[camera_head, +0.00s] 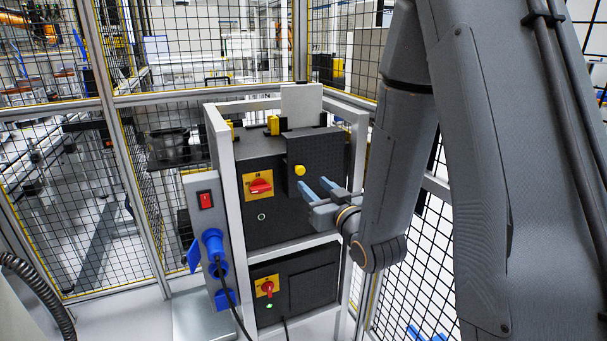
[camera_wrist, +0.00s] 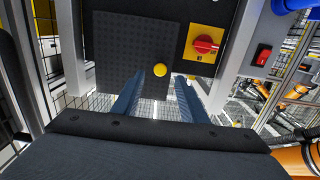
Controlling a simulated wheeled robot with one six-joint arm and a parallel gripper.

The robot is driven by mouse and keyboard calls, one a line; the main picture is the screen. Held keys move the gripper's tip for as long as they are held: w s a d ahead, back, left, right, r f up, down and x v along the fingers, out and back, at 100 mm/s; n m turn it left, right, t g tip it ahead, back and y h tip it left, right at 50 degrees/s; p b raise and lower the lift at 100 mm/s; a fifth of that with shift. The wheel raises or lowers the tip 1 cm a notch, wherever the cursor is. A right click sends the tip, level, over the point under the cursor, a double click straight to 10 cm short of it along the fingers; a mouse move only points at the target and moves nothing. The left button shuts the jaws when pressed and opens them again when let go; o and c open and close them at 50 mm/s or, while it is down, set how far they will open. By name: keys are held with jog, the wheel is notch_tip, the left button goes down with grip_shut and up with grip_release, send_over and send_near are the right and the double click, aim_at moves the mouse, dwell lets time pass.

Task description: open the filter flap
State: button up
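The filter flap appears to be the dark, dotted square panel (camera_head: 322,149) on the right of the upper black cabinet. It stands upright at the cabinet's front, and no opening behind it shows. Its yellow knob (camera_head: 299,170) is near its lower left corner. In the wrist view the flap (camera_wrist: 125,45) fills the upper middle, with the yellow knob (camera_wrist: 160,69) near its lower right. My gripper (camera_head: 316,187) is below and right of the knob, with its blue fingers apart and nothing between them. In the wrist view my gripper (camera_wrist: 154,85) points toward the knob, apart from it.
A red rotary switch on a yellow plate (camera_head: 258,186) sits left of the flap. A grey post with a red switch (camera_head: 205,200) and blue plug (camera_head: 214,243) stands further left. A light frame (camera_head: 356,150) surrounds the cabinets. Mesh fencing encloses the area.

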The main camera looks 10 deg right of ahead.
aim_at(301, 171)
jog(key=x, duration=0.2)
jog(key=p+x, duration=0.1)
jog(key=x, duration=0.2)
jog(key=r+p+x, duration=0.1)
jog(key=x, duration=0.1)
jog(key=shift+w+a, duration=0.15)
jog(key=shift+w, duration=0.25)
grip_shut()
